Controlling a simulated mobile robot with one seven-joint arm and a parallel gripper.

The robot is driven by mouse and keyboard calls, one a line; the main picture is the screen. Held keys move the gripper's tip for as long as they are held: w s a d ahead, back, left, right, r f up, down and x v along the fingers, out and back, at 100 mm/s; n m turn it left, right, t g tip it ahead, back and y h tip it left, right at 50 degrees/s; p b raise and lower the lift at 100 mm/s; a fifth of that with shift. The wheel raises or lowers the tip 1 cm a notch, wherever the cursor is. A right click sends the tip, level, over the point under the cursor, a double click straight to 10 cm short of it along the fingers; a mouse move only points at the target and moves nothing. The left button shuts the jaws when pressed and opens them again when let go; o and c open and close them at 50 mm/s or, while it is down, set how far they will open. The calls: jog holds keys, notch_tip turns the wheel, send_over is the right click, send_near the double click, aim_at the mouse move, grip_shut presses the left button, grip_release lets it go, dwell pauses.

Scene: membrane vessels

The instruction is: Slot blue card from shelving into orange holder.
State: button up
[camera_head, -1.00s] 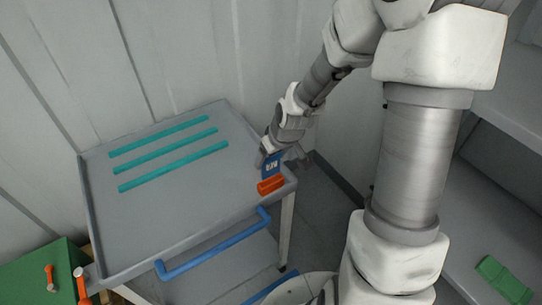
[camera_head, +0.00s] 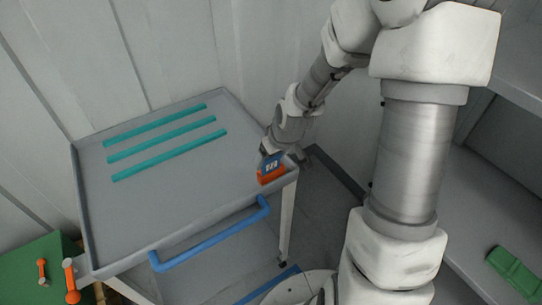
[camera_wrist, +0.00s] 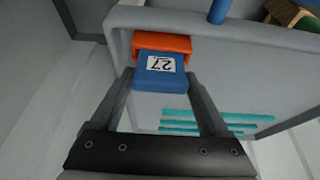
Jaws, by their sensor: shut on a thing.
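The blue card (camera_head: 272,163) with a white label is at the near right corner of the grey cart top. In the wrist view the blue card (camera_wrist: 160,76) shows the label "27", and its far end meets the orange holder (camera_wrist: 162,43). In the head view the orange holder (camera_head: 270,177) is directly below the card. How deep the card sits in the holder is hard to tell. My gripper (camera_wrist: 160,88) is shut on the card's near end, one finger along each side.
The grey cart (camera_head: 165,215) has a raised rim and a blue handle (camera_head: 212,236) at its front. Several teal strips (camera_head: 165,146) lie on its top. A green box (camera_head: 35,275) with orange levers is at lower left. A green item (camera_head: 514,272) lies on the shelf at right.

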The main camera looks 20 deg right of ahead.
jog(key=shift+f, duration=0.25)
dwell(0.6)
jog(key=o, duration=1.2)
jog(key=shift+r, duration=0.1)
jog(key=shift+p+v, duration=4.9)
jog(key=shift+v, duration=3.75)
jog(key=shift+s, duration=0.1)
